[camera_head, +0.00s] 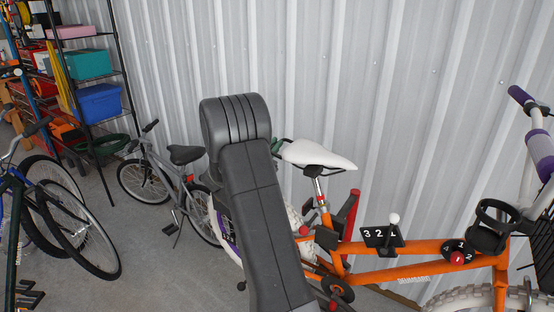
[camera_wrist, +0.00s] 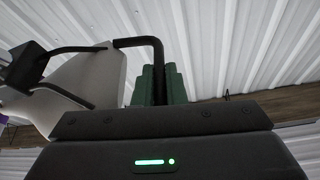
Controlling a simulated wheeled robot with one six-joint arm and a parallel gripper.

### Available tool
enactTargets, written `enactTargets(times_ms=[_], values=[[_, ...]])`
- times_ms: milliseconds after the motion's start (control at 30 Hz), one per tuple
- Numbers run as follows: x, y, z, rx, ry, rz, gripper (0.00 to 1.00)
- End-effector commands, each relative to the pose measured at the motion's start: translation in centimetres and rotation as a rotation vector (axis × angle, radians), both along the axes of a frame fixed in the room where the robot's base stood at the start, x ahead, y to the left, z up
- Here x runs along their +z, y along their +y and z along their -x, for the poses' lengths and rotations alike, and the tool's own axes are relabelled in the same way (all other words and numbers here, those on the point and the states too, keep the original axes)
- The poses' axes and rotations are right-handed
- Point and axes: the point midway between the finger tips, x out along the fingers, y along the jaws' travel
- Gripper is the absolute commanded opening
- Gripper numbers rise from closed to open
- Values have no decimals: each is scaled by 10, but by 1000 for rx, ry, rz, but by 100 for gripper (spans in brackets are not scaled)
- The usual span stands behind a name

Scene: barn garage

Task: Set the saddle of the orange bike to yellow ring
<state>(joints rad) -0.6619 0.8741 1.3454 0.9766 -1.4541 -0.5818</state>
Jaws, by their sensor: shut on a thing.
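The orange bike (camera_head: 400,275) stands by the wall at the right of the head view. Its white saddle (camera_head: 318,155) sits on a silver seat post (camera_head: 318,188) with a red band low on it; I cannot make out a yellow ring. A black bar (camera_wrist: 138,42) sticks out from the saddle, which also shows in the wrist view (camera_wrist: 95,85). My gripper (camera_head: 277,146), with green fingers, is at the saddle's left end, partly hidden by my arm. In the wrist view my gripper (camera_wrist: 162,72) is shut on the black bar.
A lever panel marked 3 2 1 (camera_head: 381,237) and a numbered dial (camera_head: 458,250) are on the bike's frame. A grey bike (camera_head: 165,185) and a dark blue bike (camera_head: 65,225) stand left. A loaded shelf (camera_head: 90,75) is behind them. The corrugated wall (camera_head: 400,90) is close behind the saddle.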

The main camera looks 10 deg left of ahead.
Motion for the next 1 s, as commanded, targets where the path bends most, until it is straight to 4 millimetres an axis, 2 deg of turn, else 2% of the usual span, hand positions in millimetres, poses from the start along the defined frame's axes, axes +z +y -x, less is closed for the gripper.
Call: enactTargets(times_ms=[33, 300, 333, 400, 433, 767, 867, 1000], values=[[8, 2, -1, 1, -13, -2, 0], [9, 2, -1, 2, -14, -1, 0], [9, 2, -1, 2, -13, -1, 17], [8, 2, -1, 2, -12, -2, 30], [8, 2, -1, 2, -11, -1, 33], [3, 3, 2, 2, -5, 0, 33], [-3, 8, 11, 4, -4, -1, 33], [-15, 19, 35, 5, -4, 1, 33]])
